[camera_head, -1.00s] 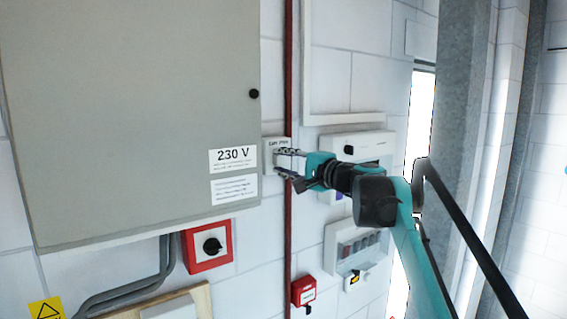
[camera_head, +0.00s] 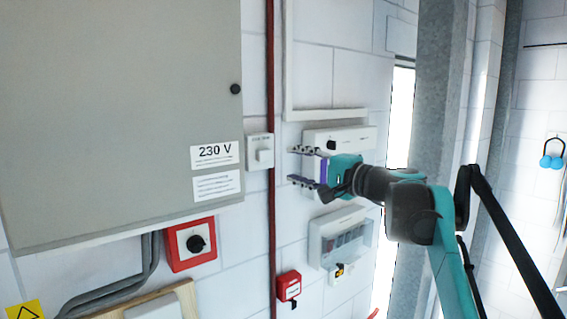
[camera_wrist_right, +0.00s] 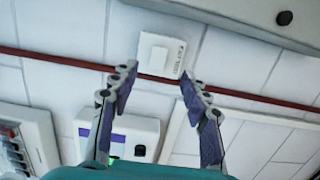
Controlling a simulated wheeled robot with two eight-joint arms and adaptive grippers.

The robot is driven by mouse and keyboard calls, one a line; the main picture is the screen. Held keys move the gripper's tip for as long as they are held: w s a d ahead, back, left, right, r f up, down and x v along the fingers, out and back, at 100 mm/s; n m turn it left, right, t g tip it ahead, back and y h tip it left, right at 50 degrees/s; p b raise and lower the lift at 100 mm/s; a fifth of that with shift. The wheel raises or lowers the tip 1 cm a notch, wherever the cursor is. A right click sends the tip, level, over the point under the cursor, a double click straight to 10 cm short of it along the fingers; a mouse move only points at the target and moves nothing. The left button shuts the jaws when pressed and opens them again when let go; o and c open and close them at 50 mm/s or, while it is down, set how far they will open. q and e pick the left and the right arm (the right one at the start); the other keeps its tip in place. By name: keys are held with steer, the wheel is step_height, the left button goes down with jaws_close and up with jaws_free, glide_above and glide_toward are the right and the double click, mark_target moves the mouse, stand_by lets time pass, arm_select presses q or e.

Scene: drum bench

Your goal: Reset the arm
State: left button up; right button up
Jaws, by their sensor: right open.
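My right gripper (camera_head: 304,166) is open and empty. Its arm comes in from the lower right in the head view. Its fingers stand in front of the white wall, to the right of a small white switch box (camera_head: 260,151) and apart from it. In the right wrist view the gripper's two fingers (camera_wrist_right: 152,88) are spread wide, with nothing between their pads. The switch box (camera_wrist_right: 158,54) shows beyond the fingertips there. My left gripper is not in view.
A grey cabinet (camera_head: 110,110) marked 230 V fills the left. A red pipe (camera_head: 271,80) runs beside the switch box. A white unit with a black knob (camera_head: 357,135) is partly behind the gripper. Below are a breaker box (camera_head: 322,228), a red box (camera_head: 289,284) and a red-framed rotary switch (camera_head: 195,243).

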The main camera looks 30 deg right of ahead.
steer(key=shift+s+d, duration=0.1)
steer(key=shift+s, duration=0.25)
stand_by(0.3)
steer(key=s+a+f+n+g+b, duration=0.15)
steer(key=a+f+b, duration=0.45)
steer(key=f, duration=0.8)
steer(key=s+a+f+n+g+y+b, duration=0.1)
steer(key=a+f+n+g+b, duration=0.35)
steer(key=f, duration=0.85)
steer(key=s+a+f+n+g+b, duration=0.1)
steer(key=a+f+b, duration=0.65)
steer(key=f, duration=0.65)
steer(key=s+a+f+n+g+h+b, duration=0.1)
steer(key=s+f+n+b, duration=0.2)
steer(key=f+b, duration=0.4)
steer(key=s+a+f+n+g+h+b, duration=0.1)
steer(key=s+f+b, duration=0.5)
steer(key=f, duration=1.8)
steer(key=s+a+f+n+g+h+b, duration=0.1)
steer(key=s+a+f+n+h+b, duration=0.1)
steer(key=f+b, duration=0.7)
step_height(320, 180, down, 7)
steer(key=s+a+n, duration=0.1)
steer(key=s+n, duration=0.1)
steer(key=shift+s+f+n+h, duration=0.15)
steer(key=shift+s+n+h, duration=0.15)
steer(key=shift+h, duration=0.1)
